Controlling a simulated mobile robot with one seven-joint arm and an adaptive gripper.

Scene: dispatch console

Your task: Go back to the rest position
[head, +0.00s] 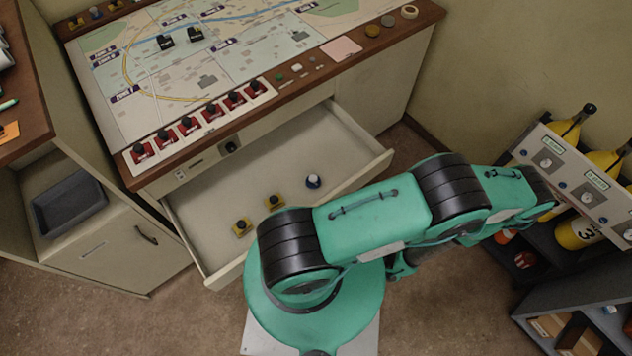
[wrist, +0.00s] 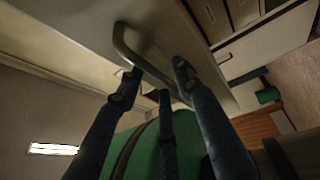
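My green arm reaches right from its base, over the floor in front of the open drawer (head: 345,137). The arm hides my gripper in the head view. In the wrist view my gripper (wrist: 156,82) has dark fingers with their tips spread apart, and nothing shows held between them. A curved grey handle (wrist: 124,48) on a pale panel lies close past the fingertips. I cannot tell whether any finger touches it.
The map console (head: 340,47) stands behind. A rack (head: 572,177) with yellow cylinders is close to the arm's right end. Bare floor (head: 150,325) shows at lower left.

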